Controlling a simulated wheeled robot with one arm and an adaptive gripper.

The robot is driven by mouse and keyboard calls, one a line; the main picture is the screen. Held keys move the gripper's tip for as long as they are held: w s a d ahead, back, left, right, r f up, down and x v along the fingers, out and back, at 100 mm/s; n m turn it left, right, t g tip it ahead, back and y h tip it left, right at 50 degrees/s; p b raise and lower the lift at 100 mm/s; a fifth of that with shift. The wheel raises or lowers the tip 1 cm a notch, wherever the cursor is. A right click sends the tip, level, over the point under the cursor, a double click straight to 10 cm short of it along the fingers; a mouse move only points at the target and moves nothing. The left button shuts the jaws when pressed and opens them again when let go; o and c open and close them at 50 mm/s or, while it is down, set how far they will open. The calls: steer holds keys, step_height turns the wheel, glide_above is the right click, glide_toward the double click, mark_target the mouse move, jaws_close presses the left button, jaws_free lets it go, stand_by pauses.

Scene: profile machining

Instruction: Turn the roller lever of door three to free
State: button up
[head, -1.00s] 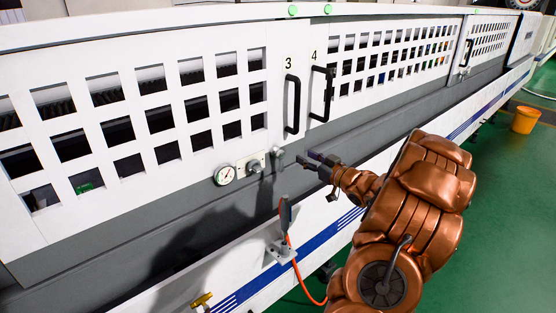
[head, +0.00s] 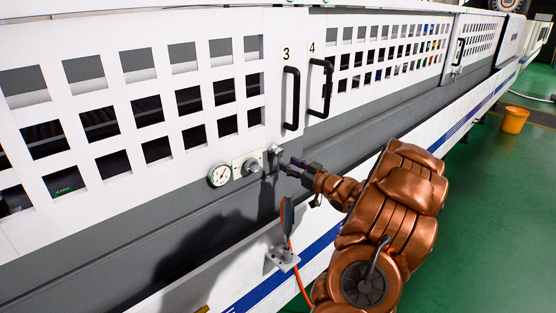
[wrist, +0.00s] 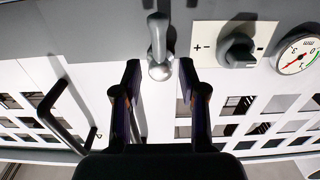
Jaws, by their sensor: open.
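Door three (head: 245,88) is the white panel with square windows and a black handle, marked 3. Below it, on the grey band, is a small silver roller lever (head: 275,151). The knob's end is at about fingertip level; I see no contact. In the head view my gripper (head: 288,166) is just right of and below the lever.
Door four's handle (head: 321,88) is to the right. A bracket with an orange cable (head: 284,255) stands below my gripper.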

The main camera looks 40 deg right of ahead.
mark_target(282, 160)
steer(key=w, duration=0.3)
steer(key=shift+w+d+r+p, duration=0.1)
steer(key=shift+w+p, duration=0.05)
steer(key=shift+p, duration=0.25)
steer(key=shift+w, duration=1.05)
jaws_close()
